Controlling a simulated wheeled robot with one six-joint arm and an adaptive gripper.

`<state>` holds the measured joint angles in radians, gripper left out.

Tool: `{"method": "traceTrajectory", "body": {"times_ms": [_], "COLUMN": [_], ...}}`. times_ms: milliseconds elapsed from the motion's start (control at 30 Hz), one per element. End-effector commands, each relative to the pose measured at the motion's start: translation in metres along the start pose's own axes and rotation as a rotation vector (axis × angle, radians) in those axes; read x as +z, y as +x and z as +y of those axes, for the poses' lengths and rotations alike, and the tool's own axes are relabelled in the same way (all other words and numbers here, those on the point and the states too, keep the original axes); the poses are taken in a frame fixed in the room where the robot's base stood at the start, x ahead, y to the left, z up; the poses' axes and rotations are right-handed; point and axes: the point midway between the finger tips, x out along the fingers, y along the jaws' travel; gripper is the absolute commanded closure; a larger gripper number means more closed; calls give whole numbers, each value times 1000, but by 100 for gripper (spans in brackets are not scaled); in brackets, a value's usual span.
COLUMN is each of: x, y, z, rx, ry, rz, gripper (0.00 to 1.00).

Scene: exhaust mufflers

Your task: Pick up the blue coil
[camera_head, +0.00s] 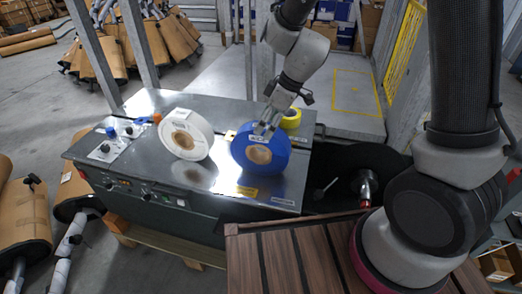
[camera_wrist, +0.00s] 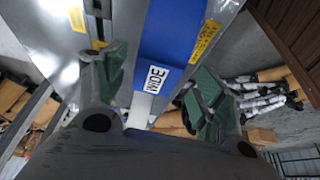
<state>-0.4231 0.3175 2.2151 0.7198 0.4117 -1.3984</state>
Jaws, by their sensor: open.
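The blue coil (camera_head: 272,160) stands on its edge on the metal top of the machine, with a brown core facing the head camera. In the wrist view its blue rim (camera_wrist: 172,42) with a white label lies between my fingers. My gripper (camera_head: 266,129) is at the coil's upper edge in the head view. In the wrist view my gripper (camera_wrist: 158,88) is open, one green-padded finger on each side of the rim. I see gaps beside the coil, so the fingers look apart from it.
A white coil (camera_head: 186,134) stands to the left of the blue one on the metal top (camera_head: 222,108). A yellow roll (camera_head: 291,118) is just behind the blue coil. Small knobs and bottles sit at the left end. A brown slatted surface (camera_head: 290,262) is in front.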

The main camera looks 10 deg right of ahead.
Motion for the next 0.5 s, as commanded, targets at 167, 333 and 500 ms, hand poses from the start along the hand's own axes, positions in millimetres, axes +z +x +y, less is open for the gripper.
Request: {"method": "traceTrajectory", "body": {"times_ms": [167,333,500], "x": [-1,-2,-2], "y": [27,49,53], "z": [2,3,3], "rx": [-2,-1,2], "ry": [2,3,1], "rz": [-3,-1,0], "gripper": [30,30,30]}}
